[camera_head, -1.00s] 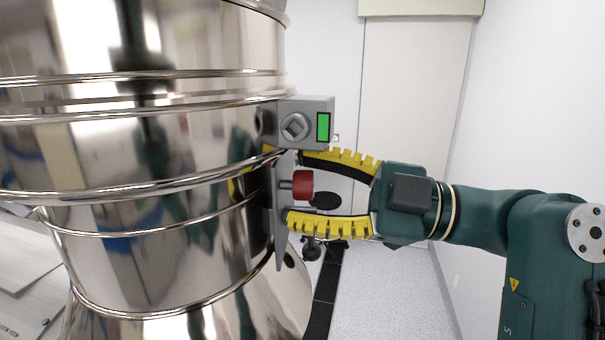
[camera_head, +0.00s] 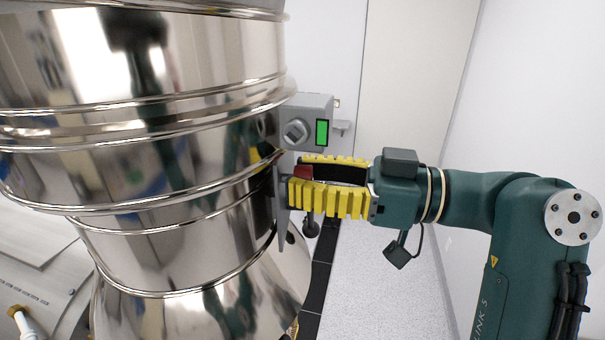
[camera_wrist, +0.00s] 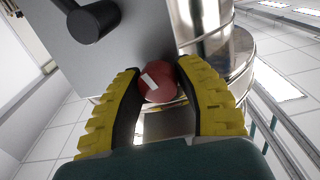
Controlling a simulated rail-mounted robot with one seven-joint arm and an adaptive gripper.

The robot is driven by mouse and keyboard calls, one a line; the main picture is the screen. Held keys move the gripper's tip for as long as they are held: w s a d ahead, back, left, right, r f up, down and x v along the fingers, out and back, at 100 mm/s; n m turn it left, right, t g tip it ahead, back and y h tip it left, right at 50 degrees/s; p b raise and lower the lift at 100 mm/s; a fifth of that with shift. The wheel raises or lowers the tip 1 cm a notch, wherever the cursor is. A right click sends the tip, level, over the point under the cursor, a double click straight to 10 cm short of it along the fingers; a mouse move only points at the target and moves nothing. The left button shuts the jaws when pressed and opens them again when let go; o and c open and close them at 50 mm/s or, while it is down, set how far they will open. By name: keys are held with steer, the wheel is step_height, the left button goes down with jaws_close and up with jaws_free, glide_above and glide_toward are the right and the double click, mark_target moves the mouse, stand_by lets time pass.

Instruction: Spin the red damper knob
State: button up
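The red damper knob (camera_head: 303,172) sticks out from a grey plate on the side of the shiny metal chamber (camera_head: 170,190). In the head view the near finger hides its lower part. My gripper (camera_head: 298,178) has one yellow-ribbed finger in front of the knob and one behind it. In the wrist view the round red knob (camera_wrist: 158,84), with a pale bar mark on its face, sits between the fingertips. The dark pads of my gripper (camera_wrist: 160,78) appear to touch it on both sides.
A grey box (camera_head: 306,122) with a square knob and green panel sits just above my gripper. A dark round handle (camera_head: 311,228) hangs below. In the wrist view a black cylinder (camera_wrist: 88,22) stands out from the grey plate. Free floor lies to the right.

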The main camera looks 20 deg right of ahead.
jaws_close()
steer(key=shift+f+n+b, duration=0.15)
steer(key=shift+n+b, duration=0.35)
steer(key=shift+b, duration=0.25)
steer(key=n+b, duration=0.3)
steer(key=shift+a+n+y, duration=0.1)
steer(key=shift+n+y, duration=0.2)
steer(key=o, duration=0.5)
jaws_free()
steer(key=shift+s+r, duration=0.1)
steer(key=shift+r, duration=0.1)
steer(key=o, duration=0.6)
steer(key=shift+c, duration=0.2)
steer(key=v, duration=0.6)
steer(key=shift+p, duration=0.45)
